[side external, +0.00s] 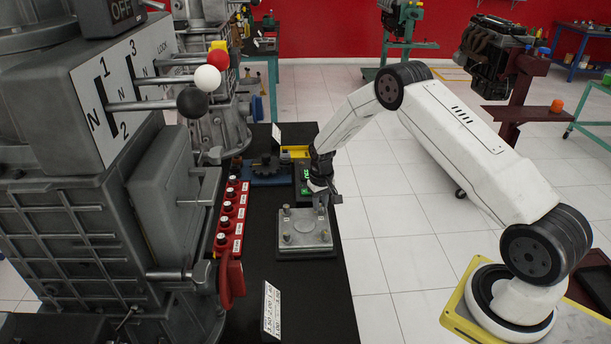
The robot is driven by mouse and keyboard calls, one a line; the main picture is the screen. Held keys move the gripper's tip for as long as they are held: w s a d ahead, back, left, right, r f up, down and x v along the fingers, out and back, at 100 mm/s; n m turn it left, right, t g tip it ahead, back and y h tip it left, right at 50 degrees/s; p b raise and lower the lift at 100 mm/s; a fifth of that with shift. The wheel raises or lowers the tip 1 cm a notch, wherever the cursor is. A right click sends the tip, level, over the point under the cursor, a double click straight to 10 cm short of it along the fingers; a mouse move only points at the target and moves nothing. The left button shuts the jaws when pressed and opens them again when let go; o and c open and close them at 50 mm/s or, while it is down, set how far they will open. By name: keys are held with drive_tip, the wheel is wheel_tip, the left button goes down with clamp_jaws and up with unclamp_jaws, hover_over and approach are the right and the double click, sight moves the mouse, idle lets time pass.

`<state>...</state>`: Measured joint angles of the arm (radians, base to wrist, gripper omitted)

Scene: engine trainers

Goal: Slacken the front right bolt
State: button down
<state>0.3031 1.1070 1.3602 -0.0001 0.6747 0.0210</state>
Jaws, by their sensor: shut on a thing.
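A grey metal plate (303,228) with bolts at its corners sits on a dark base on the black bench top. Bolts show at the near left (287,239), near right (325,236) and far left (286,209) corners, as seen in the picture. My gripper (321,203) points down at the plate's far right corner. It is shut on the bolt there, which its fingers mostly hide. I cannot tell how far that bolt is threaded in.
A large grey gearbox trainer (90,220) with ball-topped levers stands left of the plate. A red strip with several knobs (231,215) runs beside it. A green-marked black box (305,178) is just behind my gripper. A number card (271,312) lies nearer.

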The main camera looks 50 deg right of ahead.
drive_tip(key=n, duration=0.6)
drive_tip(key=shift+n, duration=0.4)
drive_tip(key=c, duration=0.5)
unclamp_jaws()
drive_tip(key=shift+r, duration=0.1)
drive_tip(key=shift+r, duration=3.85)
